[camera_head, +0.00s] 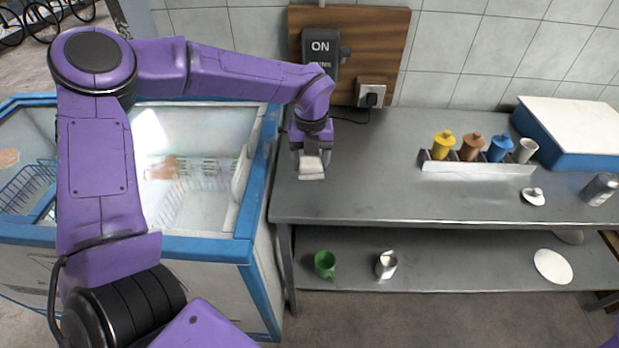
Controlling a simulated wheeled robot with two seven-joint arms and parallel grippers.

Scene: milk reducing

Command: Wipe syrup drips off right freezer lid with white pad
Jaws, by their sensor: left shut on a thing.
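My left gripper (311,160) is at the left end of the steel counter, near its back, and points down. It is shut on the white pad (311,172), which shows between and below its fingers; I cannot tell whether the pad touches the counter. The freezer (250,200) with blue edges stands left of the counter. Its right glass lid (205,195) is partly hidden behind my left arm. A brownish-orange patch (165,168) shows on or under the lid glass. My right gripper is not in view.
The lower shelf holds a green mug (325,265), a metal pitcher (387,264) and a white plate (553,266). The counter's middle is clear.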

